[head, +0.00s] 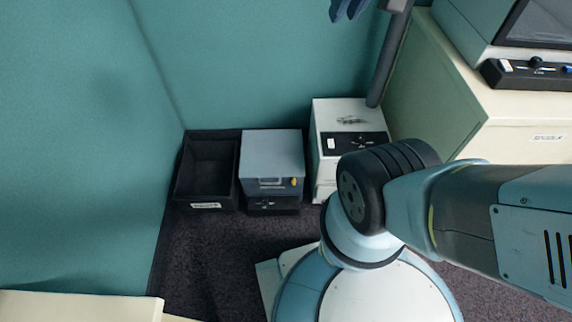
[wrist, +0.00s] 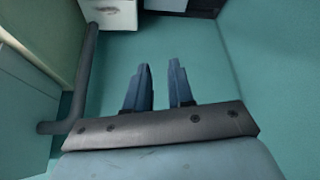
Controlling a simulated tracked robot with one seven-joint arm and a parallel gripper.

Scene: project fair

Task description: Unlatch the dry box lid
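A grey-blue box (head: 272,152), which I take to be the dry box, stands on the floor against the teal wall. Its lid looks closed. A grey latch-like piece (head: 270,183) is on its front, with a small yellow spot to the right of it. My gripper (head: 348,8) is at the top edge of the head view, well away from the box. In the wrist view my gripper (wrist: 160,68) shows two dark blue fingers apart with nothing between them.
An open black bin (head: 207,168) stands left of the box. A white device (head: 347,115) stands close on its right; it also shows in the wrist view (wrist: 108,12). A dark pole (head: 390,55) rises behind it. A cream cabinet (head: 475,110) is at right.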

